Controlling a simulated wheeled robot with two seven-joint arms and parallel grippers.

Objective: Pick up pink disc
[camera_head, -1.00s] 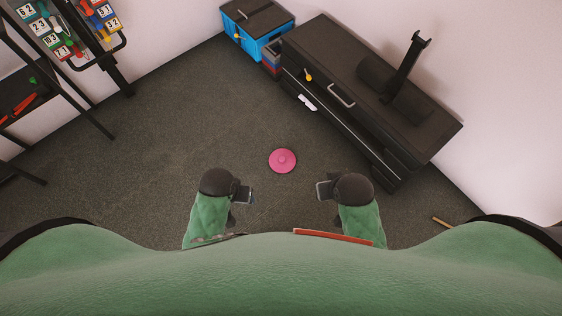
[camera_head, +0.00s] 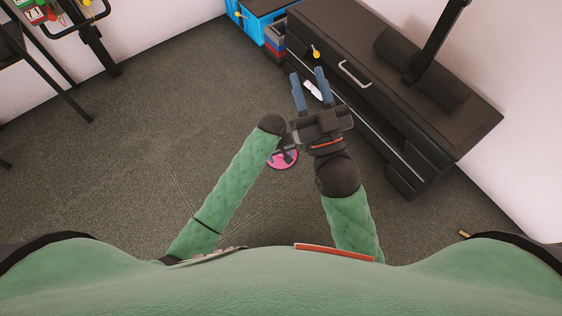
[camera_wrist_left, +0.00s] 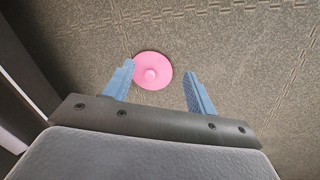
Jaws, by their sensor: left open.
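The pink disc (camera_head: 289,164) lies flat on the grey floor, partly hidden by my left gripper in the head view. My left gripper (camera_wrist_left: 158,69) is open and empty. In that view the disc appears between its blue fingers, nearer the left one, and the gap above the floor is hard to judge. My right gripper (camera_head: 308,72) is open and empty, its blue fingers pointing toward the dark cabinet.
A dark cabinet (camera_head: 395,75) with drawers stands right of the disc. A blue box (camera_head: 262,18) stands beside it at the back. A rack (camera_head: 95,50) is at the upper left. The floor left of the disc is clear.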

